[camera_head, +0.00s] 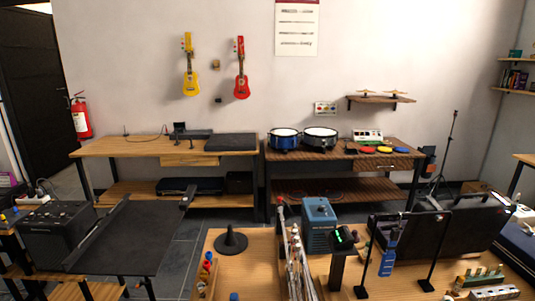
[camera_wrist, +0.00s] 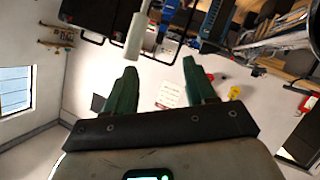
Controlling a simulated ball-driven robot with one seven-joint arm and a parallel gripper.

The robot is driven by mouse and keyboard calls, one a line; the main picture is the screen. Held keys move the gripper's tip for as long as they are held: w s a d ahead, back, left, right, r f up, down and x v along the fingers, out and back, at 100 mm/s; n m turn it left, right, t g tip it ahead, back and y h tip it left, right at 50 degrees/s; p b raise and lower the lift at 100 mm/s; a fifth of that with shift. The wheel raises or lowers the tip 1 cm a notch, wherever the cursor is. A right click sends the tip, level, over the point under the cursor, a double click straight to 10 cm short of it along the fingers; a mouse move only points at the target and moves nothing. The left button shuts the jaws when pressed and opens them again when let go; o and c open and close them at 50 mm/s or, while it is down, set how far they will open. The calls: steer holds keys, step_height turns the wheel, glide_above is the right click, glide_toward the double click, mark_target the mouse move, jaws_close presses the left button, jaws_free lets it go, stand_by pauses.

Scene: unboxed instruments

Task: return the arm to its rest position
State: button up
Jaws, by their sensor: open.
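My gripper (camera_wrist: 159,65) shows in the wrist view, with two green fingers set wide apart on a dark bar. It is open. No object is held between the fingers; the pale wall and a poster (camera_wrist: 172,93) show behind the gap. I cannot make out my gripper in the head view, so its place over the benches is not clear there.
In the head view, a wooden bench (camera_head: 240,270) in front carries a black cone-shaped stand (camera_head: 231,241) and a blue box (camera_head: 318,224). Black panels (camera_head: 430,240) stand at the right. Drums (camera_head: 285,138) sit on the back bench. Grey floor (camera_head: 185,250) shows between benches.

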steer(key=s+a+f+m+g+y+b, duration=0.15)
steer(key=s+f+g, duration=0.45)
steer(key=s+f, duration=0.7)
steer(key=s+a+f+m+g+y, duration=0.25)
steer(key=s+f+g, duration=0.35)
steer(key=s+f, duration=0.7)
steer(key=shift+n, duration=0.5)
steer(key=f+b, duration=0.4)
steer(key=s+f+b, duration=0.1)
steer(key=b, duration=0.2)
steer(key=shift+s+d+f, duration=0.1)
steer(key=shift+d+f, duration=0.15)
steer(key=shift+f, duration=0.15)
